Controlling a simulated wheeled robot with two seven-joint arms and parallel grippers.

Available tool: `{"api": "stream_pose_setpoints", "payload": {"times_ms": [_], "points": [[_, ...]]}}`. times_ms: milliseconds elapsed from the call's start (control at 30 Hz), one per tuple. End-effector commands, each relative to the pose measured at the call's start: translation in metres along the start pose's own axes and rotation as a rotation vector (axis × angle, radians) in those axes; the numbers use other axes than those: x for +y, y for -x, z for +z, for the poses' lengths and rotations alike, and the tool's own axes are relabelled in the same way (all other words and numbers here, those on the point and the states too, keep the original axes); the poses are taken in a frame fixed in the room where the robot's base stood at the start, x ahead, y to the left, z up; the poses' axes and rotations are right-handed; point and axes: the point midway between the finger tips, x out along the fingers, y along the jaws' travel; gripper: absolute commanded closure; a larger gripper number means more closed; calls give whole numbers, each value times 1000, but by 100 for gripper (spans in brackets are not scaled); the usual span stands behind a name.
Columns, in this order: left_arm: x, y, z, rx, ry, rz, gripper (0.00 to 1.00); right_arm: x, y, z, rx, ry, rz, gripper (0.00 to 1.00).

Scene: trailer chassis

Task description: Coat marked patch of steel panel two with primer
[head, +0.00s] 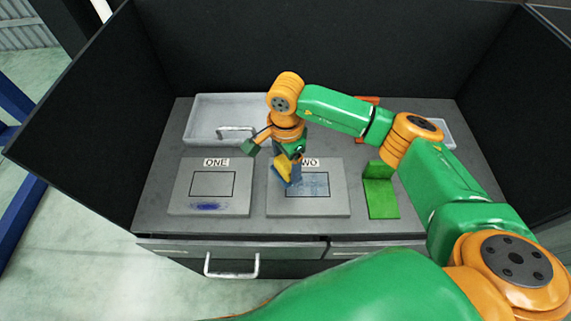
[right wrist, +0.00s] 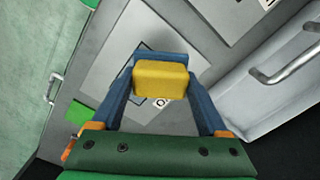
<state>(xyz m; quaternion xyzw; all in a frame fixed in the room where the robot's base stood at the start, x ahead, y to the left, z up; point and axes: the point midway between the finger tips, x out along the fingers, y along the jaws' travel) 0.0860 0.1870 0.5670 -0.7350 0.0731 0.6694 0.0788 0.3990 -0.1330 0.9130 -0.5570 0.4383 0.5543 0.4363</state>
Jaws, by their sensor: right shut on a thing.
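Steel panel two (head: 340,202) lies flat on the grey worktop, a pale plate labelled "TWO" with a dark-outlined rectangle. Streaky blue colour shows inside the marked patch (head: 312,185). My right gripper (head: 291,163) is shut on a yellow block (head: 282,172) above the left part of panel two. The right wrist view shows the block (right wrist: 161,78) between the blue fingers, with panel two (right wrist: 118,55) beneath. I cannot tell whether the block touches the panel. The gripper and block hide part of the label and patch. My left gripper is not in view.
Panel one (head: 180,190) lies to the left, with a blue smear below its outlined square. A white tray (head: 203,115) with a bent metal handle (head: 235,130) is behind it. A green bracket (head: 381,190) stands right of panel two. Dark walls enclose the sides and back.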

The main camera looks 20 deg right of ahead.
Motion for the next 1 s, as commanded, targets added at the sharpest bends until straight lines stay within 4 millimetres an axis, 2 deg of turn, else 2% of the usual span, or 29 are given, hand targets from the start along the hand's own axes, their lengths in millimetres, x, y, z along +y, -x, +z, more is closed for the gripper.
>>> {"api": "stream_pose_setpoints", "payload": {"times_ms": [100, 333, 1000], "points": [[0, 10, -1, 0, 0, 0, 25, -1, 14, 0, 0, -2, -2, 67], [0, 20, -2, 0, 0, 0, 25, -1, 31, -1, 0, -5, 0, 67], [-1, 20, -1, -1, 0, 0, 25, -1, 32, -1, 0, -7, 0, 67]]}}
